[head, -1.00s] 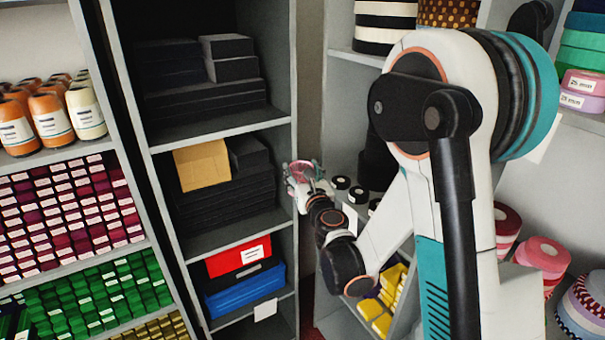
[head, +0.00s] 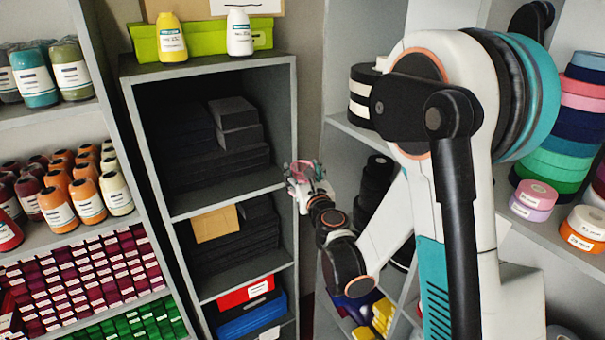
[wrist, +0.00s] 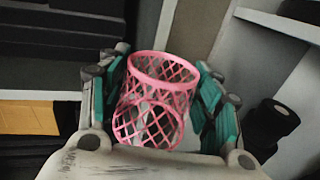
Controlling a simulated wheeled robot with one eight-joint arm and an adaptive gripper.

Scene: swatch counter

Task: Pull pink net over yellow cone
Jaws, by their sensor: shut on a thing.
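The pink net (wrist: 158,98) is an open lattice sleeve with a round rim. My gripper (wrist: 163,82) is shut on it, with teal-padded fingers on its left and right sides. In the head view the net is a small pink patch at my gripper (head: 304,174), in front of the middle shelf's right edge. The yellow cone (head: 172,40) stands upright on top of the middle shelf unit, with a white label on its front. It is up and to the left of my gripper, well apart from the net. The wrist view does not show the cone.
A white cone (head: 239,35) stands right of the yellow one, with a green box (head: 205,38) behind both. The middle shelf unit (head: 215,66) holds dark boxes. Orange and cream cones fill the left shelves. Ribbon rolls (head: 560,135) stand at the right.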

